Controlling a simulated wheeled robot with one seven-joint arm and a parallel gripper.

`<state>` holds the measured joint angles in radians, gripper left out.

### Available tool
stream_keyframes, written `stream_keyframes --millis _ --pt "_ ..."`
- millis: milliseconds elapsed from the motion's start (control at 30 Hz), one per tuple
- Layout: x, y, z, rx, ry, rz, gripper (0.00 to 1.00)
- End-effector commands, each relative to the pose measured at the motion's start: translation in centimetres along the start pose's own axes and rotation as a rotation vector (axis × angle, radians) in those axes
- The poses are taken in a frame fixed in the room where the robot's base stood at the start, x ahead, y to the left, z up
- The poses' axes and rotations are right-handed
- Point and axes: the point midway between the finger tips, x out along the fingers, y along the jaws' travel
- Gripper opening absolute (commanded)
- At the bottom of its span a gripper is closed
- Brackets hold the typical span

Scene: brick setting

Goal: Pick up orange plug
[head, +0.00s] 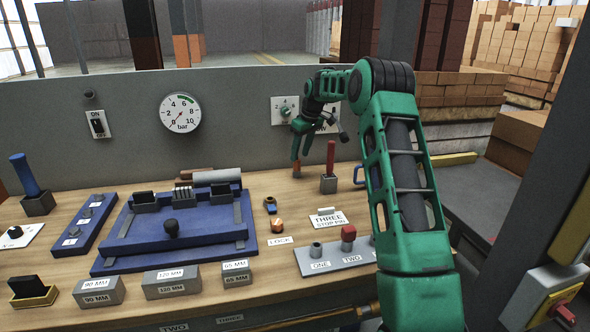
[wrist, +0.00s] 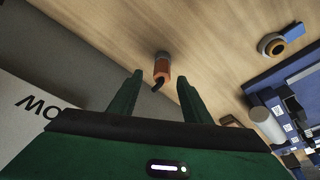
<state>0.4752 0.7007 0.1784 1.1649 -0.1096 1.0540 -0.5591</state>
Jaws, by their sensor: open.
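The orange plug (wrist: 162,69) shows in the wrist view on the wooden bench, with a grey end and a short dark curved piece at its near end. In the head view the plug (head: 297,169) is a small orange shape just below my gripper (head: 300,154), at the back of the bench. My gripper (wrist: 158,82) is open and empty. Its two green fingers point toward the plug, one on each side of it in the wrist view. The plug appears at or just past the fingertips; I cannot tell the exact gap or any contact.
A red-handled tool in a grey block (head: 329,183) stands just right of my gripper. The grey back wall (head: 240,130) is close behind. A blue fixture (head: 205,225) fills the left.

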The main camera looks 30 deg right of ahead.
Motion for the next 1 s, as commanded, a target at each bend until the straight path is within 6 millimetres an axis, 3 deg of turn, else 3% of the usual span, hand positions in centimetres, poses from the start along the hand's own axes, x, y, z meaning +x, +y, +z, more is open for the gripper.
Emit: stream_keyframes --millis 400,667,867,1000 --pt "4.8 -0.4 -0.3 -0.001 -0.002 -0.002 0.44" --pt "5.1 -0.4 -0.3 -0.001 0.000 -0.001 0.44" --pt "5.1 -0.4 -0.3 -0.001 0.000 -0.001 0.00" --pt "5.1 -0.4 -0.3 -0.001 0.000 0.000 0.00"
